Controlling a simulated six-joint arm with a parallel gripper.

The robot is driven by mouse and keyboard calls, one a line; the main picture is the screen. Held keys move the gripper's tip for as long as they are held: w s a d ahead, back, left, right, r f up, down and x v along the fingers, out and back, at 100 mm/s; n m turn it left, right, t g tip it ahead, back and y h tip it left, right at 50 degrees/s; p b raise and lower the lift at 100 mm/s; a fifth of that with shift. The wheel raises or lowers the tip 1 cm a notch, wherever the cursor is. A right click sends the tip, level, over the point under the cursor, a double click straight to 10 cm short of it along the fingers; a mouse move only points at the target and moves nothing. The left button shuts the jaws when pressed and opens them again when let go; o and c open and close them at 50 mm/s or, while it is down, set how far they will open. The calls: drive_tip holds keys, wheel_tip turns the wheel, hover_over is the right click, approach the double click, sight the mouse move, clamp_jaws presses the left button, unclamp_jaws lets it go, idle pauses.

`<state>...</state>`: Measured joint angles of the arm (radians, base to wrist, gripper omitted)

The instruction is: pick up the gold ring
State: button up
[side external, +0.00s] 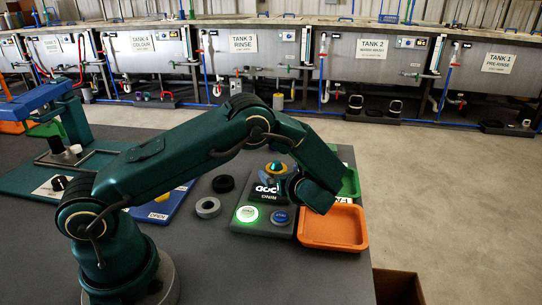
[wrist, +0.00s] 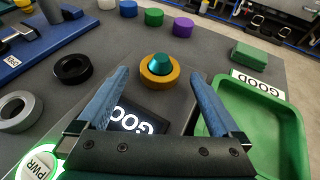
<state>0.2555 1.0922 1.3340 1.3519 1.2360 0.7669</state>
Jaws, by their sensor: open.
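The gold ring (wrist: 153,80) sits around a teal peg (wrist: 159,59) on the grey gauge box, beyond the display reading "GOO…" in the wrist view. It shows small in the side view (side external: 276,174), partly hidden near my gripper. My gripper (wrist: 158,76) is open, with its two blue fingers pointing toward the ring and one on each side of it in the picture. Nothing is held between them. I cannot tell the exact height of the fingertips above the ring.
A black ring (wrist: 72,68) and a silver ring (wrist: 17,112) lie to the left. A green tray (wrist: 215,125) labelled GOOD is on the right. An orange tray (side external: 333,228) stands by the lit green button (side external: 247,214). Several coloured cylinders and a green block (wrist: 250,55) stand farther back.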

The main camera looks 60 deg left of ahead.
drive_tip(key=shift+w+a+f, duration=0.25)
drive_tip(key=shift+a, duration=0.4)
clamp_jaws()
drive_tip(key=shift+r, duration=0.1)
